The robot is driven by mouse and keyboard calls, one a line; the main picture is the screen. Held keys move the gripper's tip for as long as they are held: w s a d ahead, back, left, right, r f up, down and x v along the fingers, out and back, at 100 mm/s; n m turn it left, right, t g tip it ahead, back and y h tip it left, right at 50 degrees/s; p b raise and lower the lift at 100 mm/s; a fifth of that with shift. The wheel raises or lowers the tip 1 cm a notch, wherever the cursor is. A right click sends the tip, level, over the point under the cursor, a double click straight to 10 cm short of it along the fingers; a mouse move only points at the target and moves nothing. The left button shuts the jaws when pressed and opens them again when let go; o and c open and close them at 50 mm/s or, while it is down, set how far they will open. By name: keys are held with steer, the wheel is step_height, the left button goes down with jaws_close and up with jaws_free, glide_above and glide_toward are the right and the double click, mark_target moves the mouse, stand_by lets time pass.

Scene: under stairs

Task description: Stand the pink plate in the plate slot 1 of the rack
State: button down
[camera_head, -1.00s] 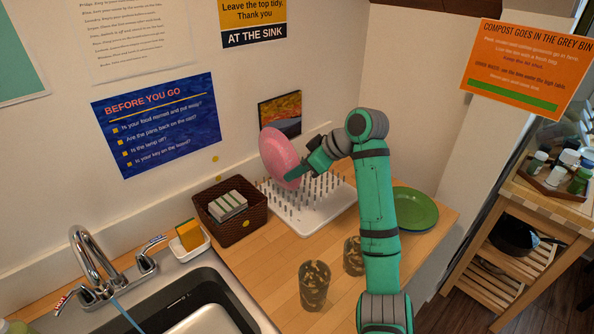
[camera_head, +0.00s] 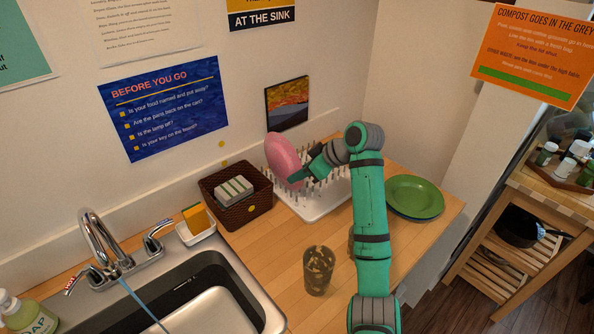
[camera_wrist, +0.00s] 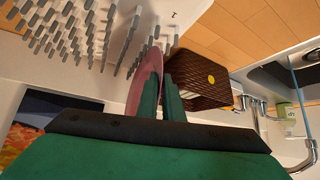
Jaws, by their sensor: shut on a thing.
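The pink plate (camera_head: 282,158) is on edge, tilted, at the left end of the white peg rack (camera_head: 318,213) in the head view. My gripper (camera_head: 298,178) is shut on its right-hand edge. In the wrist view the plate (camera_wrist: 147,80) is seen nearly edge-on between the fingers (camera_wrist: 163,98), with the rack's grey pegs (camera_wrist: 85,35) to its left. The plate's lower edge is at the pegs; I cannot tell whether it touches the rack base.
A patterned glass (camera_head: 318,270) stands in front. The sink (camera_head: 200,300) is at the front left.

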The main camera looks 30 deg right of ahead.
steer(key=shift+a+f, duration=0.15)
steer(key=shift+f, duration=0.2)
steer(key=shift+a+f, duration=0.1)
steer(key=c, duration=1.4)
jaws_free()
steer(key=shift+c, duration=0.2)
steer(key=shift+d+r, duration=0.2)
steer(key=s+d+r, duration=0.2)
steer(key=s+r, duration=0.2)
steer(key=r, duration=0.5)
steer(key=shift+d, duration=0.15)
stand_by(0.5)
steer(key=shift+s, duration=0.1)
stand_by(0.5)
